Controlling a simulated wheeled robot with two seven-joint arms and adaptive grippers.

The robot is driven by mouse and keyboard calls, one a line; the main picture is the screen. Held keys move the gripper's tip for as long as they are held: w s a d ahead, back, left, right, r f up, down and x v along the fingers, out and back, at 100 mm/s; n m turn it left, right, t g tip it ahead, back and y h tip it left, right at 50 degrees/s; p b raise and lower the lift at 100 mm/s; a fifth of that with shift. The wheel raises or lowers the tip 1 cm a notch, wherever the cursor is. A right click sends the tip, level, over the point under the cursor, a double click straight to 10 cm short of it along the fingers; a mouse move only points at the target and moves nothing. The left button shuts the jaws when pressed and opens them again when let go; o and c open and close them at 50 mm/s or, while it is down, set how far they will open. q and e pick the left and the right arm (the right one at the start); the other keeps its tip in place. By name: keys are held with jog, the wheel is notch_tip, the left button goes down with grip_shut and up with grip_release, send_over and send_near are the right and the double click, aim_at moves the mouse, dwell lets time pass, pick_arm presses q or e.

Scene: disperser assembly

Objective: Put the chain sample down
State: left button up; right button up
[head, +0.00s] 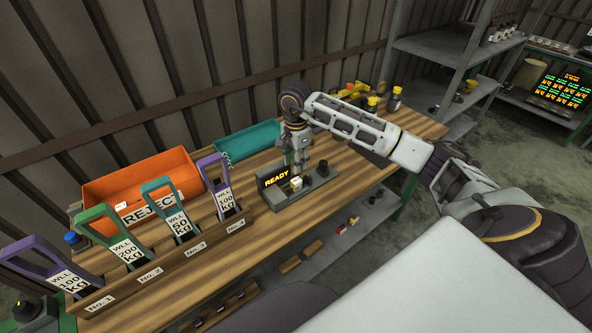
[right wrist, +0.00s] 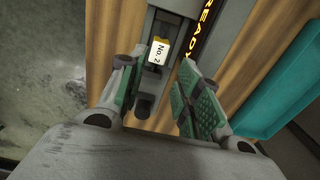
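The tagged sample, a small white and yellow block (head: 296,183), sits on the grey test device (head: 290,199) beside its lit READY display. In the right wrist view its tag (right wrist: 159,52) reads No. 2. No chain links can be made out on it. My right gripper (head: 300,168) points down over the device, just behind the block in the head view. In the right wrist view the green-padded fingers (right wrist: 158,95) stand apart, with the device below and no held object visible between them. The block lies beyond the fingertips. My left gripper is not in view.
An orange REJECT bin (head: 143,187) and a teal tray (head: 247,141) stand at the back of the wooden bench (head: 252,239). Several labelled slings stand in a numbered rack (head: 165,262) at left. Yellow-topped items (head: 371,103) stand behind my right arm.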

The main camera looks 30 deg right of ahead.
jog(key=shift+r, duration=1.45)
